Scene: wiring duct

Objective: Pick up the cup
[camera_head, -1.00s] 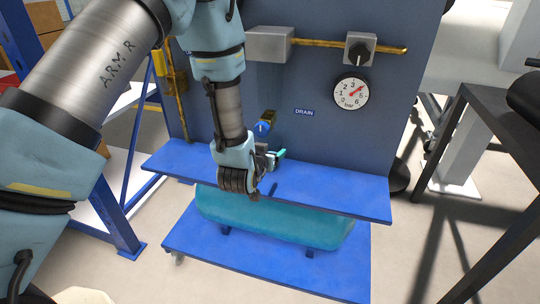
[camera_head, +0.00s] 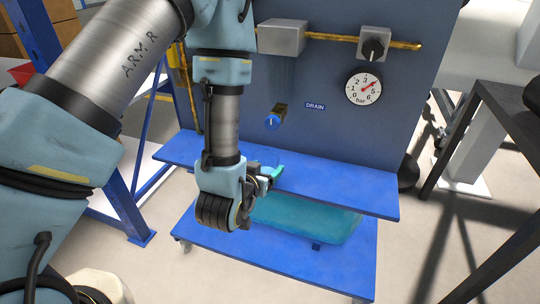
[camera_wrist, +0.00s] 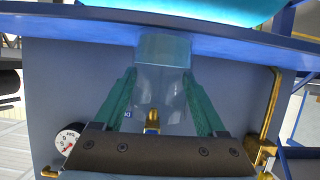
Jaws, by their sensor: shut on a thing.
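My gripper (camera_head: 268,174) is above the blue shelf (camera_head: 340,186), in front of the panel. In the wrist view its two green fingers (camera_wrist: 160,75) are shut on a clear, see-through cup (camera_wrist: 163,52). The cup sits between the fingers, its far end showing against the shelf edge in that view. In the head view my wrist and fingers hide the cup; only a teal fingertip shows. I cannot tell from these views whether the cup touches the shelf.
A teal tank (camera_head: 300,216) lies under the shelf. The shelf's right part is clear. A dark table (camera_head: 505,115) stands at right.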

